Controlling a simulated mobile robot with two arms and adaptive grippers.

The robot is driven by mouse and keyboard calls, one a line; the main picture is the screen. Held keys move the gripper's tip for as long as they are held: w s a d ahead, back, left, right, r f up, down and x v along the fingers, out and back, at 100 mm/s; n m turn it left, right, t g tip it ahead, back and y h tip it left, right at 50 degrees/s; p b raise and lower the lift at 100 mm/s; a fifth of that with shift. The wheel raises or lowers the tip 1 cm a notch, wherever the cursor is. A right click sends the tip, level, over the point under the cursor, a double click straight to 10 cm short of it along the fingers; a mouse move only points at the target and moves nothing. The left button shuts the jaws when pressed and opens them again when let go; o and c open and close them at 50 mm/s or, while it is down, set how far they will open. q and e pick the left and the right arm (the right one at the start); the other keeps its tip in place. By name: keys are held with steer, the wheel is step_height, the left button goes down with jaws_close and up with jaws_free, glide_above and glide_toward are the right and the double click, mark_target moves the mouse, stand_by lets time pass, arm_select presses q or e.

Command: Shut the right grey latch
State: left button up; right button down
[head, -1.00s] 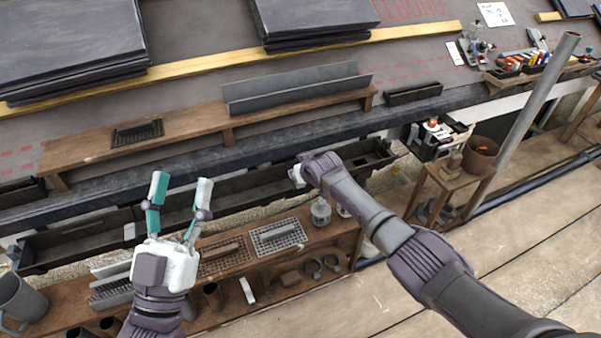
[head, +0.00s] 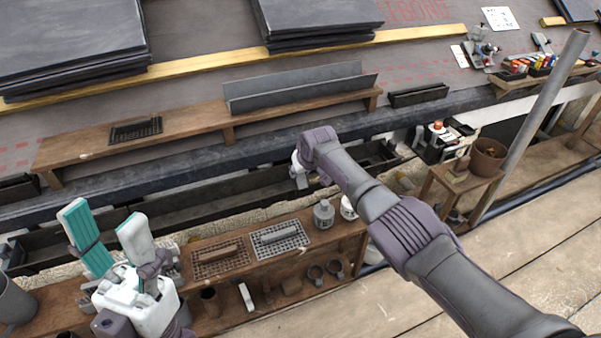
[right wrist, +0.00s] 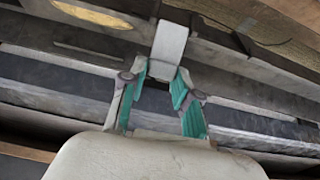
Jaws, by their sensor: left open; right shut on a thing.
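The right grey latch (right wrist: 170,42) shows in the right wrist view as a pale grey block at the dark gutter's edge. My right gripper (right wrist: 160,85) has its teal-padded fingers on either side of the block's lower end and is shut on it. The contact itself is partly hidden between the pads. In the head view my right gripper (head: 299,172) is at the dark gutter (head: 220,208), mostly covered by its own wrist, and the latch cannot be made out there. My left gripper (head: 104,232) is open and empty, above the left end of the lower wooden bench.
The lower wooden bench (head: 345,231) holds mesh trays (head: 279,238), a glass jar (head: 323,214) and cups. A raised plank (head: 190,122) carries a grey metal channel (head: 300,90). A slanted pole (head: 545,100) and a small stand with a pot (head: 488,156) are at right.

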stand_by(0.4)
steer(key=c, duration=0.8)
jaws_free()
steer(key=shift+c, duration=0.2)
steer(key=v, duration=1.2)
